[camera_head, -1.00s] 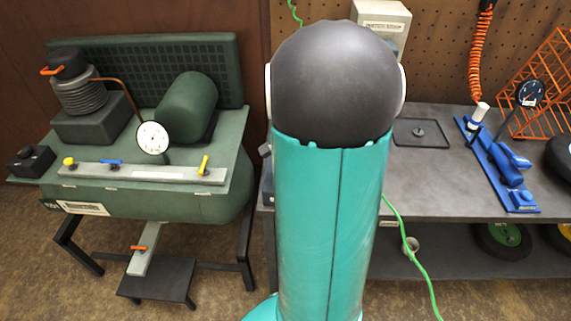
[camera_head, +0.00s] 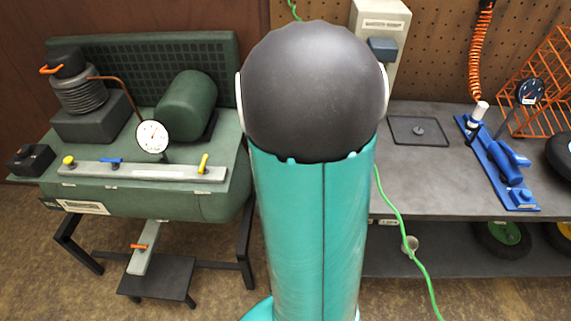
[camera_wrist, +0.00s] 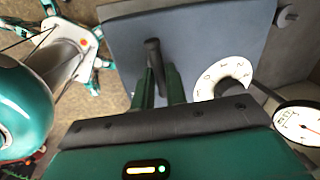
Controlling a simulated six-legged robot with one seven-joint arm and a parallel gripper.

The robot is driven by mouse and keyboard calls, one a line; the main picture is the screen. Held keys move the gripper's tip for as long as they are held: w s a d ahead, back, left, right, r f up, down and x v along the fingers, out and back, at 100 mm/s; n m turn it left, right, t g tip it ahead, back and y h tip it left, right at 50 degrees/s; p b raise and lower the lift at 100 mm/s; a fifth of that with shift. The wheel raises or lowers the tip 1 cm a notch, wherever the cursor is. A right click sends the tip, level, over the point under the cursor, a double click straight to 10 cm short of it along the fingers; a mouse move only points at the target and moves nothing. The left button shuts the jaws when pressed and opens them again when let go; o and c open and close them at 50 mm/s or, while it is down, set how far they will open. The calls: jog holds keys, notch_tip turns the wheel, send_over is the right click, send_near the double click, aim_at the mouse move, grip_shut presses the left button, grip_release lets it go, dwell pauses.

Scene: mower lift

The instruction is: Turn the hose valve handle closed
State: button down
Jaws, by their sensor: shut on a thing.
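In the wrist view my gripper (camera_wrist: 159,78) has its two green fingers around a short dark handle (camera_wrist: 152,52) and is shut on it. The handle stands out from a flat blue-grey panel (camera_wrist: 210,30). I cannot tell from its shape whether it is the hose valve handle, or how far it is turned. In the head view my own arm covers the middle, and my gripper and the held handle are hidden behind it.
A white numbered dial (camera_wrist: 222,76) and a white gauge (camera_wrist: 298,123) sit close to the right of my fingers. The green compressor (camera_head: 150,205) with coloured levers stands left. The workbench (camera_head: 430,185) holds a blue tool (camera_head: 500,165). A green hose (camera_head: 400,215) hangs down in front of it.

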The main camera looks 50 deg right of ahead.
jog(key=shift+m, duration=0.5)
jog(key=c, duration=1.5)
grip_release()
jog(key=shift+o, duration=0.2)
jog(key=shift+r, duration=0.1)
notch_tip(320, 180, up, 13)
jog(key=s+a, duration=0.1)
jog(key=a, duration=0.1)
jog(key=shift+s+r, duration=0.2)
jog(key=shift+s, duration=0.1)
jog(key=shift+a, duration=0.1)
jog(key=s+a+r+n+t, duration=0.1)
jog(key=s+a+n+t, duration=0.1)
jog(key=a+n, duration=1.2)
jog(key=s+a+r+n+t+y, duration=0.1)
jog(key=s+a+r+n+t, duration=0.1)
jog(key=a+n, duration=1.1)
jog(key=shift+a+r+n+y, duration=0.2)
jog(key=shift+a+n+y, duration=0.15)
jog(key=shift+n, duration=0.35)
